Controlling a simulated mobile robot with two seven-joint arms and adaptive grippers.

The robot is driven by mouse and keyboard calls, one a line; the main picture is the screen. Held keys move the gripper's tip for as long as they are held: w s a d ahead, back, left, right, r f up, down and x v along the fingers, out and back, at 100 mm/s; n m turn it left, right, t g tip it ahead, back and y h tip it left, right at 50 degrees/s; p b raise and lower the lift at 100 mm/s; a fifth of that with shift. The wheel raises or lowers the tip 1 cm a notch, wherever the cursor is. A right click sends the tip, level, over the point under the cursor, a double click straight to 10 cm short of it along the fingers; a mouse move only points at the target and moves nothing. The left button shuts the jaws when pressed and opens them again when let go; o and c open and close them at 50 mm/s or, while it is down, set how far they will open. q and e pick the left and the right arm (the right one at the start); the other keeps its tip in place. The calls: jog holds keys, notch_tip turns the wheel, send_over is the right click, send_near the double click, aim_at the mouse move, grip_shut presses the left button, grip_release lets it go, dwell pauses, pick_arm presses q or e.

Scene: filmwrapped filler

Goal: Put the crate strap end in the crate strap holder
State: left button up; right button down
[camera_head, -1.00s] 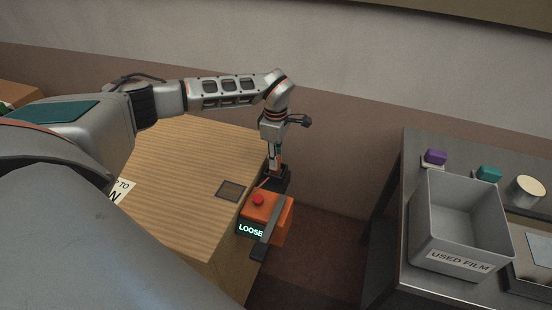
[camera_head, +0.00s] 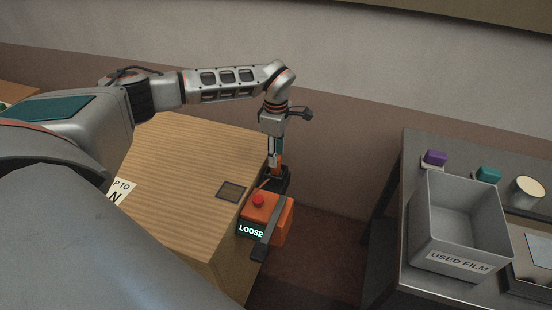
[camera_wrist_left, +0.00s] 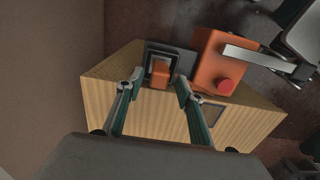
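The orange crate strap end (camera_wrist_left: 160,72) stands in the black crate strap holder (camera_wrist_left: 183,62) at the crate's far edge. In the head view the strap end (camera_head: 277,158) shows as a short orange piece just above the dark holder (camera_head: 277,182). My left gripper (camera_head: 273,160) is above the holder, pointing down. In the left wrist view its fingers (camera_wrist_left: 157,88) are spread apart, one on each side of the strap end, with gaps showing. How deep the strap end sits in the holder is hidden. My right gripper is not in view.
An orange tensioner (camera_head: 275,208) with red button (camera_head: 258,199), grey lever (camera_head: 268,232) and "LOOSE" display (camera_head: 250,231) sits beside the holder on the wooden crate (camera_head: 190,165). A metal table (camera_head: 405,185) with a grey "USED FILM" bin (camera_head: 425,238) stands right, across a gap.

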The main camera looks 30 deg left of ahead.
pick_arm(q)
notch_tip(320, 180, up, 10)
jog(key=shift+f+p, duration=0.25)
jog(key=shift+p, duration=0.05)
jog(key=shift+f, duration=0.1)
dwell(0.4)
